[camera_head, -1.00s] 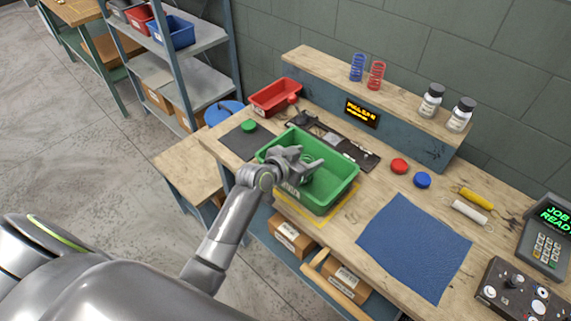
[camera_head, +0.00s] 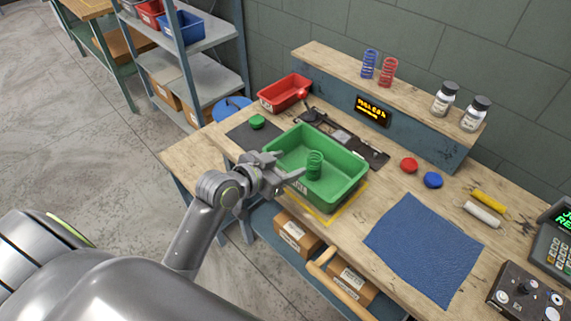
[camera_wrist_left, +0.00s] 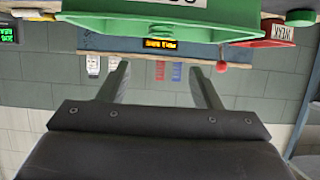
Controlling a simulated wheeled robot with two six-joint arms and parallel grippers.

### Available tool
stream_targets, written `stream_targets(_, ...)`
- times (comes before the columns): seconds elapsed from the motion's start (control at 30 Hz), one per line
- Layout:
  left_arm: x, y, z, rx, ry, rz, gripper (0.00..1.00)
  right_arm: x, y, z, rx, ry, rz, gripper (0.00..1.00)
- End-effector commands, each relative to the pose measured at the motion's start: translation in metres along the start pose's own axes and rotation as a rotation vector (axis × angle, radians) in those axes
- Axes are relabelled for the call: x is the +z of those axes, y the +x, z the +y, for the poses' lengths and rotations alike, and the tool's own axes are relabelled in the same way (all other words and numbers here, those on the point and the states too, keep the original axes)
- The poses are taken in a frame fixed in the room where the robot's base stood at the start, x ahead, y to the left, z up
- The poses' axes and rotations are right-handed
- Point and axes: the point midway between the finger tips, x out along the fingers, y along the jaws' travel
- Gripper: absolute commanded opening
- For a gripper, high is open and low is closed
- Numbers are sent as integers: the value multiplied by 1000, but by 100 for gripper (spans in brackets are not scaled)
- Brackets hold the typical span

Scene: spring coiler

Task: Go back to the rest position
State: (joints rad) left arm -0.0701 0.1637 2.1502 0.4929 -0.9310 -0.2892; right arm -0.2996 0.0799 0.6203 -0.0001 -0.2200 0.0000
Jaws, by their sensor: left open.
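My left gripper (camera_head: 286,178) is open and empty at the near left edge of the green bin (camera_head: 345,186). A green spring (camera_head: 314,165) stands in the bin, apart from the fingers. In the left wrist view the two fingers (camera_wrist_left: 160,85) are spread with nothing between them, and the green bin (camera_wrist_left: 165,22) hangs across the top of the picture, which looks upside down. My right gripper is in neither view.
A blue spring (camera_head: 369,64) and a red spring (camera_head: 388,72) stand on the raised shelf with two white bottles (camera_head: 443,99). A red bin (camera_head: 285,92), a blue mat (camera_head: 424,248) and red and blue caps (camera_head: 409,165) are on the bench. Floor at left is clear.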

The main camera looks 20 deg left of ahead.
Motion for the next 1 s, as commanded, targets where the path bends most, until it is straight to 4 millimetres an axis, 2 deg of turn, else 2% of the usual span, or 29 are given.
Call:
stream_targets(0.37,0,0,0,0,0,-1,58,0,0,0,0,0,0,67)
stream_targets(0.47,10,-5,0,-9,-5,-34,58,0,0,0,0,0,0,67)
stream_targets(0.53,31,-16,1,-27,-16,-99,58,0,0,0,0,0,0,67)
stream_targets(0.67,89,-58,2,-98,-55,-306,58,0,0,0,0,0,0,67)
stream_targets(0.7,106,-74,2,-126,-71,-373,58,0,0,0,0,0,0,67)
stream_targets(0.8,141,-112,2,-194,-108,-520,58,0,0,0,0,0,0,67)
stream_targets(1.0,186,-181,4,-324,-178,-748,58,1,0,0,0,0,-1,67)
